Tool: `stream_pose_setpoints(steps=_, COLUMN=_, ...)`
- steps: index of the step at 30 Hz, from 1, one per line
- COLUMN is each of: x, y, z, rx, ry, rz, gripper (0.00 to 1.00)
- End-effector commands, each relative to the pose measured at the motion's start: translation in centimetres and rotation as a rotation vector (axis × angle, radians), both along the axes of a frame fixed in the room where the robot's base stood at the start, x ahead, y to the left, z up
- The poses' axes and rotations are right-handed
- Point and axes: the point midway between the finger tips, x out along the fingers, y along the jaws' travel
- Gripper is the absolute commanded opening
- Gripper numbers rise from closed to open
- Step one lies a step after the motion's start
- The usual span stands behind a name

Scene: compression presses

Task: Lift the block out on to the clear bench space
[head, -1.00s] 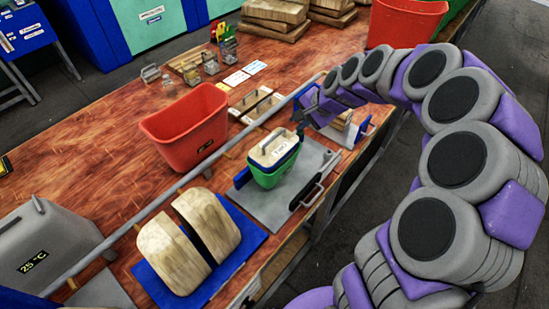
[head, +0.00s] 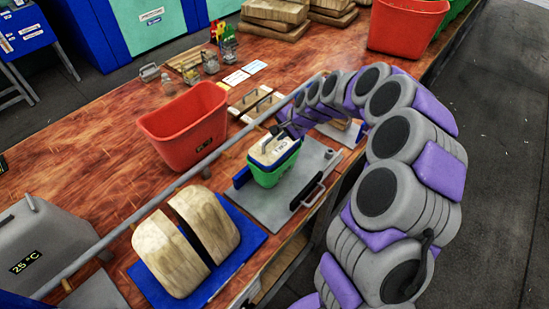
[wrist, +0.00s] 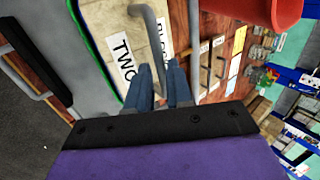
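The block (head: 273,150) is pale with a grey handle on top and a label reading "TWO". It sits in a green container (head: 270,177) on a grey metal plate. In the wrist view the block (wrist: 118,22) and its handle (wrist: 150,35) are close up, under the fingers. My gripper (wrist: 160,85) has its two blue fingers apart, with the end of the handle showing between them. I cannot tell whether they touch it. In the head view my gripper (head: 278,131) is at the top of the block. Clear bench (head: 75,155) lies at left.
A red bin (head: 187,128) stands left of the block, behind a long grey bar (head: 150,208). Two rounded wooden pieces (head: 185,240) lie on a blue plate in front. A grey "25 °C" box (head: 45,240) is at lower left. Another red bin (head: 405,28) is at the back right.

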Motion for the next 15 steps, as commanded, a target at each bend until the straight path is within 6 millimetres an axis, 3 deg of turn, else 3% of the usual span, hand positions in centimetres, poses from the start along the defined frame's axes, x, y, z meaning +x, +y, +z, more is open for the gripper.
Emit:
stream_pose_setpoints(steps=6, x=1.3, y=1.1, z=-2.5, rx=-0.001, ry=-0.001, rz=0.002, gripper=0.21)
stream_pose_setpoints(steps=13, x=1.4, y=1.1, z=-2.6, rx=0.000, ry=-0.002, rz=0.000, gripper=0.21)
stream_pose_setpoints(steps=15, x=1.4, y=1.1, z=-2.6, rx=0.000, ry=-0.002, rz=0.000, gripper=0.15)
